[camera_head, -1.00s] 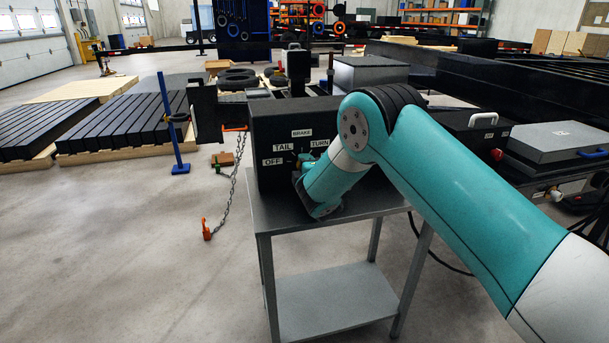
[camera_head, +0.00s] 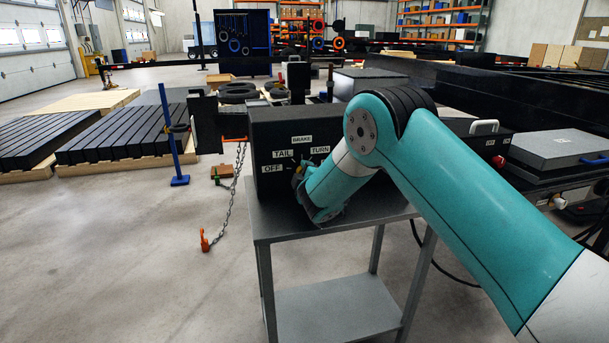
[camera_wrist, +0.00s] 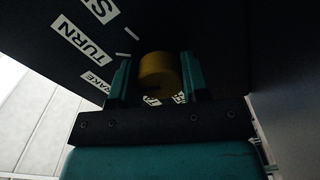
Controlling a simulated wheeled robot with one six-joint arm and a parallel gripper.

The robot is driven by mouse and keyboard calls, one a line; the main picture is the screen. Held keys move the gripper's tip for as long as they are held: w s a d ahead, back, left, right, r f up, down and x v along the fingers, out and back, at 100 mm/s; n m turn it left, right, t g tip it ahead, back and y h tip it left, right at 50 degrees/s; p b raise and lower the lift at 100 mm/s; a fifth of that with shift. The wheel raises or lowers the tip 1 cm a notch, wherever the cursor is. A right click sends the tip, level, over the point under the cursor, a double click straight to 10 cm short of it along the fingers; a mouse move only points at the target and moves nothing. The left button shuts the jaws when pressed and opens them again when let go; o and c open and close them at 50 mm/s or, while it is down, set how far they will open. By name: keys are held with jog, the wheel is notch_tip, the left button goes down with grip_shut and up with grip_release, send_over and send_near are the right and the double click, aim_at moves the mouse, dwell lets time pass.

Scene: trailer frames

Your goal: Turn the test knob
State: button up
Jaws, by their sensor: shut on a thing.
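The test knob (camera_wrist: 157,72) is a round yellow piece on the dark front panel of a black box (camera_head: 290,128). In the wrist view my gripper (camera_wrist: 155,66) has a teal finger on each side of it, shut on the knob. Labels on the panel read OFF (camera_head: 272,169), TAIL (camera_head: 283,154), BRAKE (camera_head: 301,140) and TURN (camera_head: 320,150). The wrist view also shows a TURN label and part of a label with an S. In the head view my wrist covers most of the knob and the panel's right part. The knob's pointer direction cannot be told.
The box stands on a grey metal table (camera_head: 278,228) with a lower shelf. A chain with an orange hook (camera_head: 205,241) hangs left of the table. A blue stand (camera_head: 180,180) is farther left. The floor at front left is clear.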

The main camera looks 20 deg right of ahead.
jog(key=o, duration=0.9)
jog(key=shift+s, duration=0.1)
jog(key=shift+s+b, duration=4.4)
jog(key=shift+s, duration=4.25)
